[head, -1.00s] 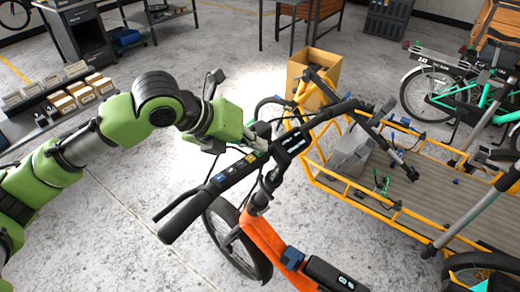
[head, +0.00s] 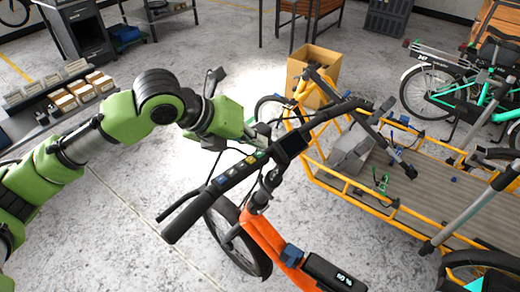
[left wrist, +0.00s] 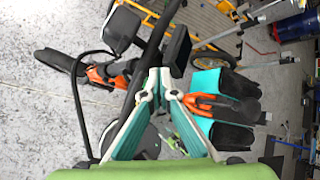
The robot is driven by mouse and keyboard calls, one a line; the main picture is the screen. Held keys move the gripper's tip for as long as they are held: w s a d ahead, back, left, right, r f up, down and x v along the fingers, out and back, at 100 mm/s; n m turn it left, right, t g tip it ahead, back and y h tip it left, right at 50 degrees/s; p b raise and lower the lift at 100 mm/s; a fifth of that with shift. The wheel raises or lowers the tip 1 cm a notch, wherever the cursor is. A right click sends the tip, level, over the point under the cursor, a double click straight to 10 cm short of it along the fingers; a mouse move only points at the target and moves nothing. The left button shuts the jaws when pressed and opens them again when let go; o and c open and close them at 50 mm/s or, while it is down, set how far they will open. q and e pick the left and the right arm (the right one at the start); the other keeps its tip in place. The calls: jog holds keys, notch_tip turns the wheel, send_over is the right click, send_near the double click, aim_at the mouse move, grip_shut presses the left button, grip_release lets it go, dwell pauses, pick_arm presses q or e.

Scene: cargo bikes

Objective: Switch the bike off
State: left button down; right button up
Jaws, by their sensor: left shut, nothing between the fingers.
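The orange cargo bike (head: 262,232) stands in front of me with its handlebar (head: 190,214) running diagonally. A small display (head: 293,144) on the bar is dark. A row of coloured buttons (head: 237,169), with blue, yellow and green ones, sits left of it. My left gripper (head: 262,141) is shut and empty, its tips at the bar beside the display and the green button; I cannot tell whether they touch. In the left wrist view the teal-sided fingers (left wrist: 165,84) meet just below the dark display (left wrist: 178,50). The right gripper is out of view.
A battery pack (head: 335,272) on the frame shows a lit percentage. The yellow-railed cargo bed (head: 420,190) lies to the right, with a cardboard box (head: 318,58) behind. A teal bike (head: 455,90) stands far right. A shelf with small boxes (head: 75,98) is at left.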

aim_at(258, 154)
pick_arm(q)
notch_tip(258, 154, up, 6)
jog(key=p, duration=0.5)
jog(key=shift+w+d+f, duration=0.1)
jog(key=shift+d, duration=0.05)
jog(key=shift+f, duration=0.1)
